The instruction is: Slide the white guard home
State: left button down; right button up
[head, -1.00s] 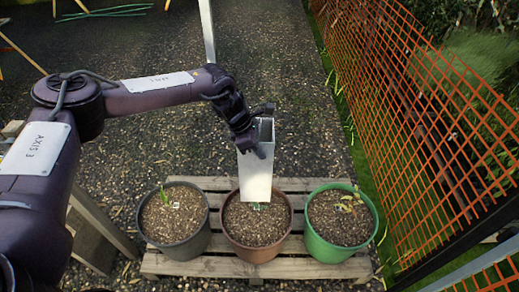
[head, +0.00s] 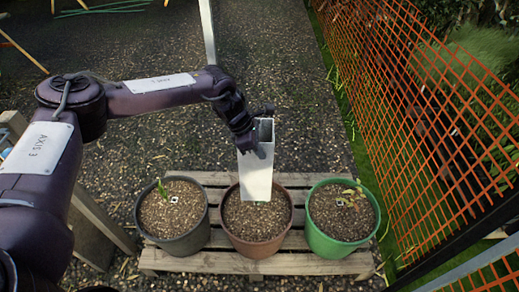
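The white guard (head: 256,178) is a tall, square, hollow tube, held nearly upright over the middle brown pot (head: 256,248). Its lower end is over the soil near the back of that pot, and a bit of green shows at its foot. I cannot tell whether the end touches the soil. My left gripper (head: 262,137) is at the guard's upper part, with fingers at its top left and back, and appears shut on it. The far finger is partly hidden by the guard. My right gripper is not in view.
A dark grey pot (head: 172,246) with a seedling stands left, and a green pot (head: 340,246) with a seedling stands right. All stand on a wooden pallet (head: 215,262). An orange mesh fence (head: 430,120) runs along the right.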

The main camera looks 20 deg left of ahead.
aim_at(259, 171)
pick_arm(q)
jog(key=shift+f+b, duration=0.85)
jog(key=shift+f, duration=0.4)
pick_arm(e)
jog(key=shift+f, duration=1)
pick_arm(q)
jog(key=shift+f, duration=0.15)
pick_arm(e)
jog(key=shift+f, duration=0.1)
pick_arm(q)
notch_tip(259, 171, down, 7)
jog(key=b, duration=0.5)
jog(key=shift+b, duration=0.35)
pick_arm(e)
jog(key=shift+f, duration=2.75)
pick_arm(q)
jog(key=shift+f, duration=0.2)
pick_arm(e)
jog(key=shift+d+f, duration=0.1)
